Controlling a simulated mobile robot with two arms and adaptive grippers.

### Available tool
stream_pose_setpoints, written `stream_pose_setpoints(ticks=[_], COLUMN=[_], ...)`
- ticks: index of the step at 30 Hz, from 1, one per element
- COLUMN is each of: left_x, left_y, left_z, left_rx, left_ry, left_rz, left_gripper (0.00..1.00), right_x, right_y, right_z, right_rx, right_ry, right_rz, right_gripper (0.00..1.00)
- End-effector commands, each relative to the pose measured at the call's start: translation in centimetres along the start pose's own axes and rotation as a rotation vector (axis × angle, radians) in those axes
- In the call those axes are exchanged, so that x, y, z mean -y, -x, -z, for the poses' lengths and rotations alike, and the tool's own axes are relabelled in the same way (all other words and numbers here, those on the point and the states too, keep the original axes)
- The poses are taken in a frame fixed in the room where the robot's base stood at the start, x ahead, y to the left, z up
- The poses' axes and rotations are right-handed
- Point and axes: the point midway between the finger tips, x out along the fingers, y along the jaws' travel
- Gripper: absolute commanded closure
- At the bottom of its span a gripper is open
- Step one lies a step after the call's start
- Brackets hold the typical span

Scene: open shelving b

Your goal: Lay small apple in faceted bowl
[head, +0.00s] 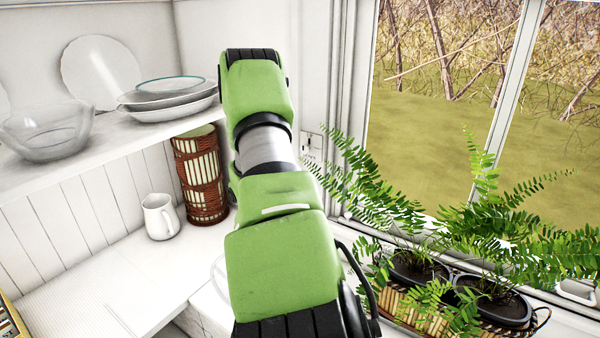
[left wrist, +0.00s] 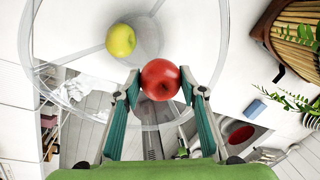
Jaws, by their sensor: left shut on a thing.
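In the left wrist view my left gripper (left wrist: 160,86) is shut on a red apple (left wrist: 160,78), held between its fingertips. The apple is over a clear glass bowl (left wrist: 147,38), near the bowl's lower side in the picture. A yellow-green apple (left wrist: 121,40) appears inside the bowl. How high the red apple is above the bowl I cannot tell. In the head view my green arm hides the gripper and both apples. Only a faint glass edge (head: 219,276) shows left of the arm. My right gripper is not in view.
A shelf on the left holds another glass bowl (head: 47,130) and stacked plates (head: 168,99). Below stand a white jug (head: 160,217) and a brown woven canister (head: 201,175). Potted ferns (head: 490,300) fill the windowsill on the right. The white counter (head: 120,290) at left is mostly clear.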

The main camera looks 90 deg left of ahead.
Motion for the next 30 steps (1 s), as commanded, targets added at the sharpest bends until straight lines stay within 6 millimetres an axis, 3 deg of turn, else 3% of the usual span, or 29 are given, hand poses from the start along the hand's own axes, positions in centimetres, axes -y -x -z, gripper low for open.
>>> stream_pose_setpoints(ticks=[30], left_x=[-0.8], left_y=[-5.3], left_z=[0.0], left_rx=[0.000], left_ry=[0.000], left_rz=[0.000], left_gripper=[0.85], right_x=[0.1], right_y=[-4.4], right_z=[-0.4], right_rx=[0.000], right_ry=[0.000], right_rz=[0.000], right_gripper=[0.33])
